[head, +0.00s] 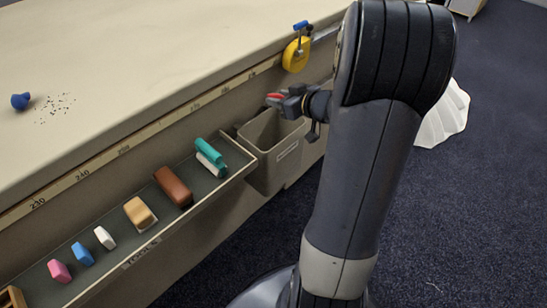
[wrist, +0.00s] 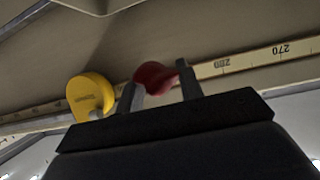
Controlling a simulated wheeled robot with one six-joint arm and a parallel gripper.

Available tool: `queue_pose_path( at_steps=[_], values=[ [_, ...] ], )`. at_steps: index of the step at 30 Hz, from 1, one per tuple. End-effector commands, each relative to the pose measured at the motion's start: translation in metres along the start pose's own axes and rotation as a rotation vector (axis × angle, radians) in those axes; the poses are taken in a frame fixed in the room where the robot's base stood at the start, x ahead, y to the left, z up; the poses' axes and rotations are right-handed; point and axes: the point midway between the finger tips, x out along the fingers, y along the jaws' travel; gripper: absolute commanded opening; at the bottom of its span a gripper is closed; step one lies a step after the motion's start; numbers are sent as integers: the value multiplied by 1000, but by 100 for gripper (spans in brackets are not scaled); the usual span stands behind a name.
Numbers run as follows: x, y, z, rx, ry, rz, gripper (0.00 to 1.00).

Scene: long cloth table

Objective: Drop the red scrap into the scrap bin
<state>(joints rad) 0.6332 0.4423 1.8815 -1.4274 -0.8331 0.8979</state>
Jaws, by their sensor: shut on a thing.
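The red scrap (head: 274,98) is between the fingers of my gripper (head: 283,101), which is shut on it. In the wrist view the red scrap (wrist: 155,78) shows as a curved dark red piece between the two fingers of my gripper (wrist: 158,92). The scrap bin (head: 272,155) is a grey open box hung on the table's side, with a label on its front. My gripper holds the scrap above the bin's opening, near its back right part. My arm covers part of the view to the right of the bin.
A tray (head: 170,222) left of the bin holds several blocks, including a brown one (head: 173,187) and a teal one (head: 210,152). A blue object (head: 20,101) lies beside dark crumbs on the cloth.

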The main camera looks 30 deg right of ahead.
Motion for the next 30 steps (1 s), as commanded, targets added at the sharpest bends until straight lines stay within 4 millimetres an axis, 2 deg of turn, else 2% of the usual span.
queue_pose_path(
  at_steps=[1,12,25,26,30],
  values=[
    [4,0,9,-1,0,0,14],
    [16,0,38,-1,1,0,14],
    [17,0,41,-1,0,0,14],
    [17,0,41,-1,0,0,36],
    [17,0,41,-1,0,0,48]
  ],
)
